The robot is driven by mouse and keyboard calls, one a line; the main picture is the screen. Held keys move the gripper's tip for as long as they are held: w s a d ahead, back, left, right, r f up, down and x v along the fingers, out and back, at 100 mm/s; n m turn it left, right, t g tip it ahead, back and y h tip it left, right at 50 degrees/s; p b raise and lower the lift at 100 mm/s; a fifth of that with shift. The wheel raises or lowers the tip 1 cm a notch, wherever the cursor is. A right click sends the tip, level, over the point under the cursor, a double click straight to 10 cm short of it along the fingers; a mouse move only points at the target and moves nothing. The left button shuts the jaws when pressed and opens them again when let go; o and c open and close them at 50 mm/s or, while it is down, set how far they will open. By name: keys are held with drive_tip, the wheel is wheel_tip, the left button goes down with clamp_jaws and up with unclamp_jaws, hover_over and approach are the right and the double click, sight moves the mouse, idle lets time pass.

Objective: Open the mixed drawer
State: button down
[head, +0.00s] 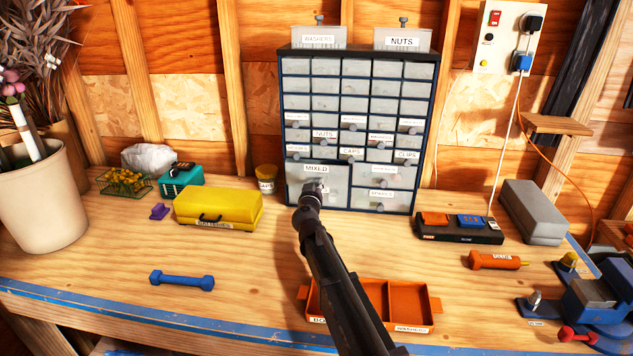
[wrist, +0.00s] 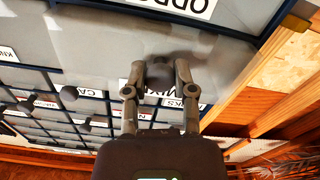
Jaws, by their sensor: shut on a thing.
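The small-parts cabinet (head: 434,120) stands upright against the back wall, with rows of grey drawers in a dark blue frame. In the wrist view my gripper (wrist: 160,74) is closed around the drawer's dark round knob (wrist: 160,78). The MIXED label is partly hidden behind the fingers there.
An orange divided tray (head: 407,318) lies in front, partly behind my arm. A charger (head: 458,229) stands right. The bench before the cabinet is mostly clear.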

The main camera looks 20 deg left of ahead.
drive_tip(key=v, duration=0.9)
drive_tip(key=shift+c, duration=2.1)
unclamp_jaws()
drive_tip(key=shift+w+a, duration=0.1)
drive_tip(key=shift+w, duration=0.05)
drive_tip(key=v, duration=1.2)
drive_tip(key=shift+a, duration=0.1)
